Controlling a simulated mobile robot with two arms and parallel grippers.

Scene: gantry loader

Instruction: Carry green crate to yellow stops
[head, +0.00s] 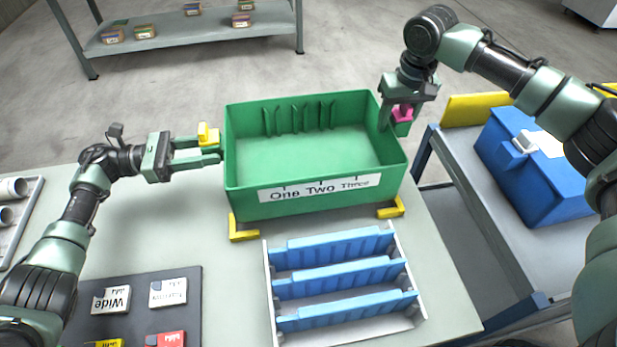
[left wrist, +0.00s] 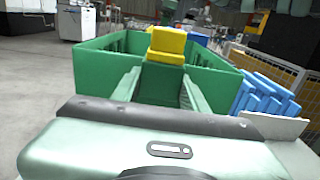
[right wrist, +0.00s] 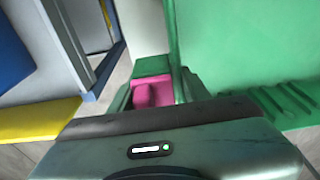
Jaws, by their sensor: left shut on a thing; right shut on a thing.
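The green crate (head: 313,193) is empty and looks about level, with a "One Two Three" label on its near wall. Two yellow stops, the left one (head: 243,230) and the right one (head: 393,208), show at its near bottom corners. I cannot tell whether the crate rests on the table or hangs just above it. My left gripper (head: 214,151) is shut at the crate's left end, by the yellow handle (head: 207,134), which also shows in the left wrist view (left wrist: 167,45). My right gripper (head: 396,112) is shut at the right end, by the pink handle (right wrist: 152,93).
A rack of blue dividers (head: 340,280) stands close in front of the crate. A dark board with labelled pieces (head: 140,305) lies front left. A cart holding a blue box (head: 535,165) is at the right. A shelf (head: 180,30) stands behind.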

